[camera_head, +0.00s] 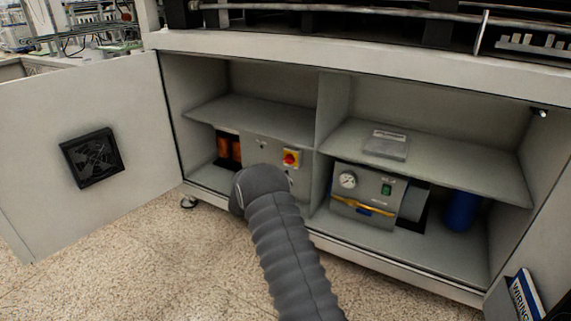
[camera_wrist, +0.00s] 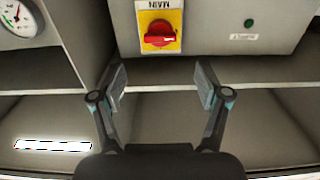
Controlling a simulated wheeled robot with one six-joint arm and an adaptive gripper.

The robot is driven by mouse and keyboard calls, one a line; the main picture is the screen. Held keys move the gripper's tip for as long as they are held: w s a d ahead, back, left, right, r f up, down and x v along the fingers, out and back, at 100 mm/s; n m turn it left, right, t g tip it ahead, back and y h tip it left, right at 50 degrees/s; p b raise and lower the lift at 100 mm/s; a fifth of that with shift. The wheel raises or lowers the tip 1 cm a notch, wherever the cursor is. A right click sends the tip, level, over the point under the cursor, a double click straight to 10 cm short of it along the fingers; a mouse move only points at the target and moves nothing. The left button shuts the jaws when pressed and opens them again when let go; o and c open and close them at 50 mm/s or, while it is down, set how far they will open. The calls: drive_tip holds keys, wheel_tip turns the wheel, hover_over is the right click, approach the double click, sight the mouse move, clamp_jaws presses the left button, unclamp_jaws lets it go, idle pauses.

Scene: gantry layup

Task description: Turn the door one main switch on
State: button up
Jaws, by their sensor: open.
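The main switch is a red rotary knob (camera_wrist: 159,38) on a yellow plate, fixed to a grey panel (camera_wrist: 215,30). Its label "MAIN" appears upside down in the wrist view. The knob's grip bar looks roughly level there. In the head view the same switch (camera_head: 291,158) sits inside the open cabinet, left of the middle divider. My gripper (camera_wrist: 161,84) is open and empty, its two fingers apart and either side of the switch's line, with the knob beyond the fingertips and untouched. In the head view my arm hides the fingers.
The left cabinet door (camera_head: 55,140), with a black fan (camera_head: 92,158), stands wide open. A shelf (camera_head: 250,120) runs above the switch panel. A unit with a gauge (camera_head: 347,180) and a blue cylinder (camera_head: 461,211) stand in the right bay. A green lamp (camera_wrist: 249,23) shows on the panel.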

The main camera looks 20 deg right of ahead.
sight(289, 160)
drive_tip(key=x, duration=0.8)
drive_tip(key=shift+c, duration=0.3)
drive_tip(key=c, duration=1.1)
